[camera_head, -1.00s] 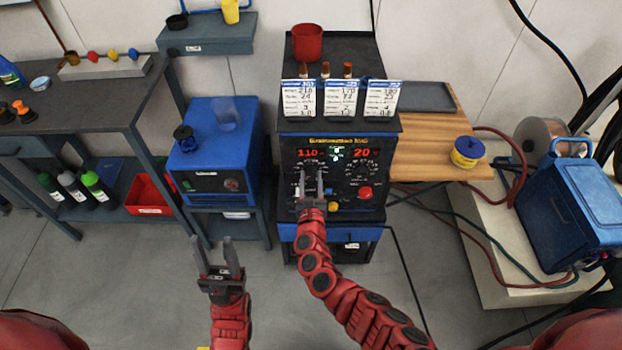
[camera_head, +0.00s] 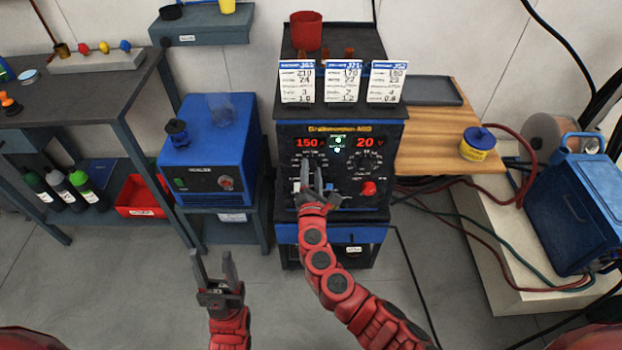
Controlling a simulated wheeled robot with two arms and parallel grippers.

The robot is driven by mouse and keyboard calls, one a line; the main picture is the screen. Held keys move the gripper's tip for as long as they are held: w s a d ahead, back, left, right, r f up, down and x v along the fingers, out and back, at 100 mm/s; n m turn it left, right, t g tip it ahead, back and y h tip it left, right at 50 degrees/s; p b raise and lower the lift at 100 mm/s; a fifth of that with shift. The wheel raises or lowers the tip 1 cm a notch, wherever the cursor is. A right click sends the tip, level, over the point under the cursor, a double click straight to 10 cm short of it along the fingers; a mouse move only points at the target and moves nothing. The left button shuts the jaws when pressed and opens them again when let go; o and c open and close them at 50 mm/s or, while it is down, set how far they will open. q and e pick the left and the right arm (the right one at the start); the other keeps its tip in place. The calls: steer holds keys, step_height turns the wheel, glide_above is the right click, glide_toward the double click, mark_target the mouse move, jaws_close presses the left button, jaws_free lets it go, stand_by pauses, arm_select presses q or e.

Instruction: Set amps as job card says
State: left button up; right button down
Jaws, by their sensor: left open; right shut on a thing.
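The welder (camera_head: 340,130) is a black and blue box with red displays. The left display (camera_head: 308,143) reads about 150, the right one (camera_head: 369,142) 20. Three job cards (camera_head: 296,83), (camera_head: 343,82), (camera_head: 387,83) stand along its top; their top figures look like 210, 170 and 160 or 180, small print blurred. My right gripper (camera_head: 312,172) is at the dial below the left display, shut on its knob, which the fingers mostly hide. My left gripper (camera_head: 213,262) is open and empty over the floor in front of the blue box.
A red knob (camera_head: 369,188) sits right of my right gripper. A blue cooler box (camera_head: 213,150) stands left of the welder. A wooden side table (camera_head: 430,150) with a blue-lidded yellow tub (camera_head: 478,144) is at right. Cables run along the floor at right.

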steer(key=m+b, duration=0.4)
steer(key=shift+d+f+m, duration=0.15)
steer(key=shift+f+m, duration=0.15)
steer(key=shift+f, duration=0.05)
steer(key=shift+r+m+b, duration=0.2)
steer(key=shift+m+b, duration=1.7)
steer(key=shift+m, duration=0.1)
steer(key=shift+c, duration=2)
jaws_free()
steer(key=shift+s, duration=0.1)
steer(key=s+b, duration=0.1)
steer(key=s, duration=1.6)
